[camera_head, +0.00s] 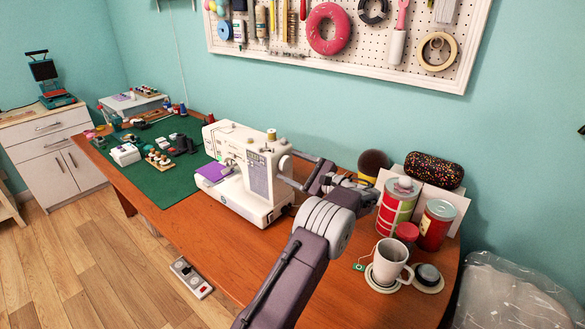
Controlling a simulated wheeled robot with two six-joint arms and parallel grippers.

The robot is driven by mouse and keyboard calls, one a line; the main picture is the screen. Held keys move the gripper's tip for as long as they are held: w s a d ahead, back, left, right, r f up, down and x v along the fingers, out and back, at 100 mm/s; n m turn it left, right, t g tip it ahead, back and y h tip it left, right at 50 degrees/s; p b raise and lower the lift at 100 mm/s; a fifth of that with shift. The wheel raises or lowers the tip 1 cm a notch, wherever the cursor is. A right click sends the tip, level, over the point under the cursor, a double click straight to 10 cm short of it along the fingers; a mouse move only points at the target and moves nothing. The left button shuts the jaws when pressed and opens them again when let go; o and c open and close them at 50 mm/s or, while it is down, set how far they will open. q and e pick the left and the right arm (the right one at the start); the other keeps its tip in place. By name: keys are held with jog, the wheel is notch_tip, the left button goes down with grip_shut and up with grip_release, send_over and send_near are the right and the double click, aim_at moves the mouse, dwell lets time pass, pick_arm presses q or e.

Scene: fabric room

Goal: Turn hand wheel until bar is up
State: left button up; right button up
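The white sewing machine (238,203) stands on the wooden table, with purple cloth (212,173) under its needle end at the left. Its white hand wheel (286,163) is on the right end. The needle bar is too small to make out its height.
Right of my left arm stand a striped can (396,205), a red can (435,225) and a white mug (388,262) on a coaster. A green mat (185,183) with small sewing items covers the table's left part. A foot pedal (190,278) lies on the floor.

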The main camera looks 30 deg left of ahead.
pick_arm(q)
jog(key=d, duration=0.9)
jog(key=shift+s+p, duration=0.35)
jog(key=shift+s, duration=0.05)
jog(key=a+m+p, duration=0.1)
jog(key=a+m, duration=0.1)
jog(key=a, duration=0.1)
jog(key=a+m+p, duration=0.2)
jog(key=a, duration=0.1)
jog(key=a+m+p, duration=0.1)
jog(key=a+m, duration=0.2)
jog(key=shift+w, duration=0.35)
jog(key=c, duration=1.4)
jog(key=shift+o, duration=0.2)
